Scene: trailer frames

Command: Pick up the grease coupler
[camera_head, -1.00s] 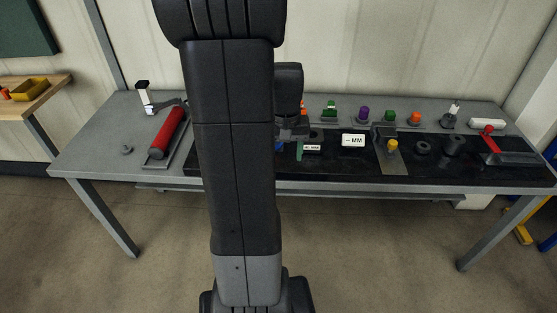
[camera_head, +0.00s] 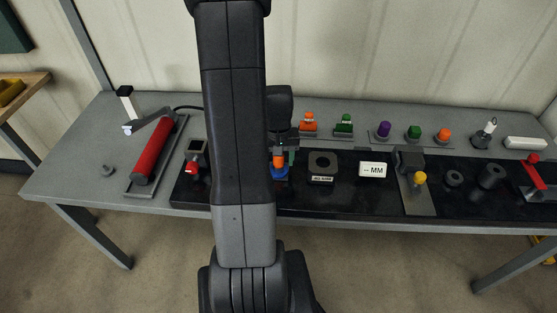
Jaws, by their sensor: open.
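I cannot tell for certain which piece is the grease coupler. A red grease gun (camera_head: 152,150) lies on a grey tray at the left of the bench. A dark hose (camera_head: 188,107) runs from its upper end and passes behind my arm, so its far end is hidden. My gripper (camera_head: 285,149) is open, pointing down over the black mat just right of my arm. A small orange and blue piece (camera_head: 279,167) stands below and close to the jaws. I cannot tell whether they touch it.
A small grey ring (camera_head: 107,170) lies at the bench's left. A black block with a round hole (camera_head: 322,166), a white MM display (camera_head: 373,170) and a yellow-knobbed fixture (camera_head: 419,180) stand to the right. Several coloured pieces, including a purple one (camera_head: 383,130), line the back.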

